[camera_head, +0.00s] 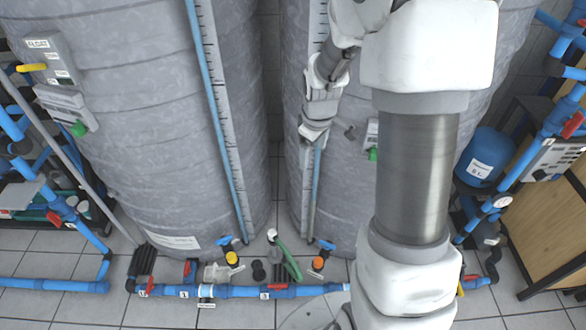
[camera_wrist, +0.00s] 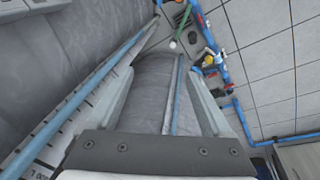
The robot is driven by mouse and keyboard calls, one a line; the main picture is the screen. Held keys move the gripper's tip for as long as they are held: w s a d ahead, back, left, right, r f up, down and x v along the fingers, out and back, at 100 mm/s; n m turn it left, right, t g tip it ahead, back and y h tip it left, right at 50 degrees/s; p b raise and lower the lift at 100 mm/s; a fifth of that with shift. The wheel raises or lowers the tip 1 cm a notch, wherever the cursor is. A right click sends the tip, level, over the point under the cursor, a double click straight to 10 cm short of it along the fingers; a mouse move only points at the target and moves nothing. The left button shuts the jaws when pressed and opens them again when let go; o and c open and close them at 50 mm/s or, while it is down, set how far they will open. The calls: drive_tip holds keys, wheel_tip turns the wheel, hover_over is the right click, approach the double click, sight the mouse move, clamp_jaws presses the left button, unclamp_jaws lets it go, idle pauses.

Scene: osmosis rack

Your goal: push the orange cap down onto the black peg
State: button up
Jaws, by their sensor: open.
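A small orange cap (camera_head: 318,263) shows low in the head view, by a blue-handled valve near the foot of the right grey tank. Any peg beneath it is hidden or too small to tell. A short black fitting (camera_head: 258,271) stands to its left, above the blue floor pipe; I cannot tell if it is the black peg. My gripper (camera_head: 313,132) is high above the cap, in front of the right tank and apart from it. In the wrist view, my gripper (camera_wrist: 160,72) has its two fingers spread with nothing held between them.
A blue pipe (camera_head: 235,291) runs along the floor with several valves. A yellow cap (camera_head: 232,258) and a green hose (camera_head: 290,262) lie near the orange cap. Grey tanks (camera_head: 135,130) flank the narrow gap. A blue vessel (camera_head: 485,157) stands at right.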

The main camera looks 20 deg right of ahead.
drive_tip(key=w+d+f+n+g+b, duration=0.1)
drive_tip(key=d+f+b, duration=0.1)
drive_tip(key=f, duration=0.8)
drive_tip(key=w+d+f+n+b, duration=0.1)
drive_tip(key=f+n+b, duration=0.1)
drive_tip(key=f, duration=0.8)
drive_tip(key=n+g+b, duration=0.1)
drive_tip(key=n+b, duration=0.2)
drive_tip(key=b, duration=0.1)
hover_over(318, 260)
wheel_tip(318, 260, down, 22)
drive_tip(key=shift+s+d+y, duration=0.15)
drive_tip(key=shift+s+y, duration=0.15)
wheel_tip(318, 260, down, 12)
drive_tip(key=b, duration=0.4)
drive_tip(key=shift+f, duration=0.1)
drive_tip(key=f+b, duration=0.2)
drive_tip(key=f, duration=0.3)
drive_tip(key=shift+w+f, duration=0.1)
drive_tip(key=shift+w, duration=0.1)
